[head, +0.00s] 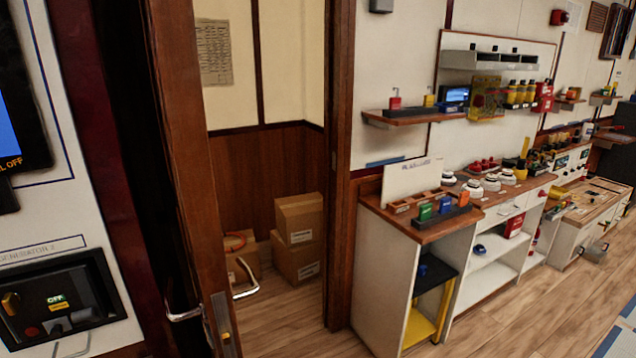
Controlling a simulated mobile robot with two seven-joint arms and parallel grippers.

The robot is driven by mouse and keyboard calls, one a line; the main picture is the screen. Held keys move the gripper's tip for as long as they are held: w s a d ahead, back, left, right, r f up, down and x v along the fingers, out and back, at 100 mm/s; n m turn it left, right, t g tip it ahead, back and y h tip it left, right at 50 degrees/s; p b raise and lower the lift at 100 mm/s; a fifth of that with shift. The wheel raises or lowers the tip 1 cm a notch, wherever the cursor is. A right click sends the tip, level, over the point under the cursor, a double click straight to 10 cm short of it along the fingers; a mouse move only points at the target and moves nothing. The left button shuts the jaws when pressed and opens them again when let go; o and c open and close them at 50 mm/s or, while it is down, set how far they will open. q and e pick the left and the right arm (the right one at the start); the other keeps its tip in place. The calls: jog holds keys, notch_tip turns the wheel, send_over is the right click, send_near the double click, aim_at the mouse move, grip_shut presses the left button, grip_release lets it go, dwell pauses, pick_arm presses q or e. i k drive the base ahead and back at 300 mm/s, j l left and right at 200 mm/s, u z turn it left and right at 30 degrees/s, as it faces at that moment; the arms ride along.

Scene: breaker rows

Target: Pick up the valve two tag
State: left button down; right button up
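No thing can be made out for certain as the valve two tag; lettering on the small items is too small to read. A dark rack (440,222) on the near end of the wooden counter holds small upright coloured pieces, among them a green one (425,211) and a blue one (445,204). A red padlock-like item (395,102) and a yellow one (429,100) stand on the wall shelf above. Neither of my grippers shows in the head view.
An open wooden door (195,150) stands at the left, with cardboard boxes (298,225) in the room behind. A generator panel (60,298) is at the far left. White cabinets (385,275) run along the right wall. The wooden floor (520,320) in front of them is clear.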

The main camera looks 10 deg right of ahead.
aim_at(428, 101)
jog(key=l, duration=0.45)
jog(key=i+l+z, duration=0.15)
jog(key=l, duration=0.7)
jog(key=i+l+z, duration=0.1)
jog(key=l, duration=0.3)
